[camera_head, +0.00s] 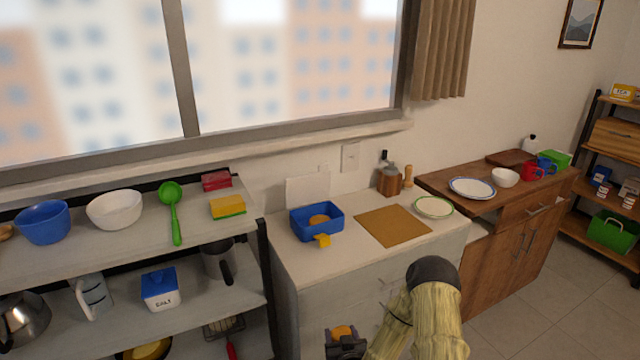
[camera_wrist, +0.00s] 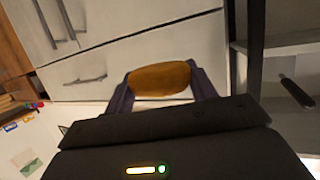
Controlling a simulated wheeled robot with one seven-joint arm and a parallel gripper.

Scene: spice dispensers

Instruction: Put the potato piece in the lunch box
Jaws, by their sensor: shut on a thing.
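The potato piece (camera_head: 342,331) is orange-brown and sits between the fingers of my gripper (camera_head: 344,342) at the bottom of the head view. In the wrist view the potato piece (camera_wrist: 160,78) shows as a long rounded lump, with a dark finger of my gripper (camera_wrist: 162,88) at each end. My gripper is shut on it, in front of the white cabinet and lower than its top. The blue lunch box (camera_head: 303,233) stands on the counter, farther back and left of my gripper. It is open at the top, with a round orange-brown thing inside.
A yellow piece (camera_head: 322,241) is at the lunch box's front edge; I cannot tell whether it is attached. A brown board (camera_head: 393,226) and a green-rimmed plate (camera_head: 434,207) lie to the right. The white cabinet's drawers (camera_wrist: 140,50) are close to my gripper. The shelf (camera_head: 140,227) stands left.

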